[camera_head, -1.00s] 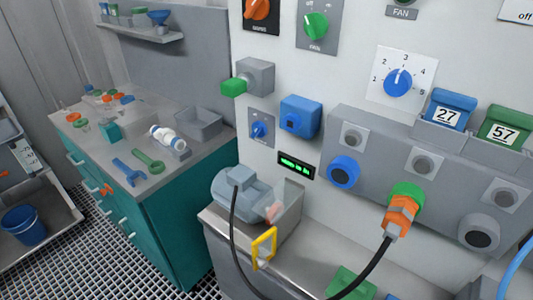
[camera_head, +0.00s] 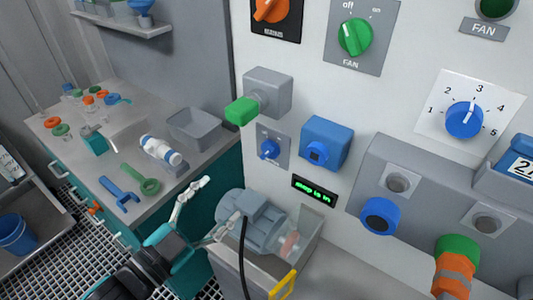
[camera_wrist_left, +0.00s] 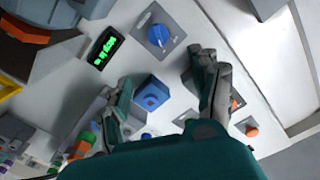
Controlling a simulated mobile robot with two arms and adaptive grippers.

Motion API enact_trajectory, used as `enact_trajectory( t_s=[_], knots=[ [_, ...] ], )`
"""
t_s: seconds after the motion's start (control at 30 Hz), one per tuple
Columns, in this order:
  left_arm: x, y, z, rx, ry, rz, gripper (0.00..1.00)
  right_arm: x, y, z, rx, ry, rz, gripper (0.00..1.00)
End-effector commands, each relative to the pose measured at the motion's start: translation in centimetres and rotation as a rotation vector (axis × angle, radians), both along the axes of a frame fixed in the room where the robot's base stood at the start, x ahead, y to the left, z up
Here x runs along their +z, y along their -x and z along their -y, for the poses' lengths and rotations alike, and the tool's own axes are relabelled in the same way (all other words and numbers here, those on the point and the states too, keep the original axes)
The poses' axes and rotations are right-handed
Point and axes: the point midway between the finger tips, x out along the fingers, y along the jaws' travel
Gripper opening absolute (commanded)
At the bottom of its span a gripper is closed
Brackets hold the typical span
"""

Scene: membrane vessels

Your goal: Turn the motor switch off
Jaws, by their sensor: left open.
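A small blue rotary knob (camera_head: 269,149) sits on a grey plate on the white panel, above the grey motor (camera_head: 250,220). In the left wrist view the knob (camera_wrist_left: 157,35) has a pale pointer line; its markings are too small to read, so its setting is unclear. My left gripper (camera_head: 218,205) is open and empty, below and left of the knob beside the motor, apart from the knob. In the left wrist view its two fingers (camera_wrist_left: 165,75) are spread toward the panel. My right gripper is not in view.
A green-ended grey box (camera_head: 268,92) juts out above. The workbench (camera_head: 150,208) at left holds wrenches, a bottle and a grey tray.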

Motion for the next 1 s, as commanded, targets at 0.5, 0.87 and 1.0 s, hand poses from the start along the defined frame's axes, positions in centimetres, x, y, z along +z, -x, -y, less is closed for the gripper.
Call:
enact_trajectory(
  t_s=[0.5, 0.87, 1.0],
  knots=[
    [0.3, -6.4, 4.6, 0.001, 0.001, 0.000, 0.63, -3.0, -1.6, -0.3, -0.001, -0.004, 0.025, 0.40],
    [0.1, -11.9, 8.6, 0.003, -0.001, -0.003, 0.63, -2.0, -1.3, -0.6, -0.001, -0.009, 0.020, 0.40],
    [0.0, -13.0, 9.4, 0.002, 0.000, -0.002, 0.63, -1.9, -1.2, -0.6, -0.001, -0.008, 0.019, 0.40]
  ],
)
